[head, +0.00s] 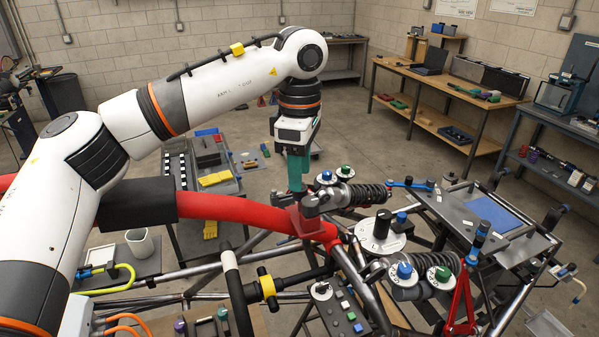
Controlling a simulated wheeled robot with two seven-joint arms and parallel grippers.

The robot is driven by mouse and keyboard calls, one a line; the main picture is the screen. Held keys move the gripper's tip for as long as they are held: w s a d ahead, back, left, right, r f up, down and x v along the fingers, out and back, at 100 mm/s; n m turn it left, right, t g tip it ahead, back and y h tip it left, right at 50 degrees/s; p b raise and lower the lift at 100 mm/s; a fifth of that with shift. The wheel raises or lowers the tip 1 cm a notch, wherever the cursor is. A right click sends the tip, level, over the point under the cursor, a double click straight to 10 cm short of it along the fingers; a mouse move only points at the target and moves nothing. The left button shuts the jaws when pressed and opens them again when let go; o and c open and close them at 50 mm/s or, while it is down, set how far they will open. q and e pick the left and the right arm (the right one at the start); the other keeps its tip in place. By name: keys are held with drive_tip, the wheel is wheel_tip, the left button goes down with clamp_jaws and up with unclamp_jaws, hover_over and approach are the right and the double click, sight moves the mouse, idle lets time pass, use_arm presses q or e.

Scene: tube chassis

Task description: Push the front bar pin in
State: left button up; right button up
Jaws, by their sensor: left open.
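My left arm comes in from the left and reaches over the chassis. My left gripper (298,188) points down with teal fingers, just above the red bracket (307,222) at the right end of the thick red bar (235,208). The gripper is open; no object shows clearly between its fingers. The fingertips lie close to the bracket's top, and I cannot tell whether they touch it. The front bar pin cannot be made out for certain; the fingers and bracket may hide it. My right gripper is not in view.
A coil-over shock (350,196) lies just right of the gripper, with a second shock (438,269) lower right. A black bar with a yellow collar (267,287) stands in front. A grey tray with a blue mat (495,213) is at right. A workbench (450,90) stands behind.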

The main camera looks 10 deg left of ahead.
use_arm(q)
wheel_tip(320, 180, down, 2)
drive_tip(key=shift+a, duration=0.1)
drive_tip(key=shift+s+f+p, duration=0.1)
drive_tip(key=shift+f+p, duration=0.2)
drive_tip(key=shift+f, duration=0.05)
clamp_jaws()
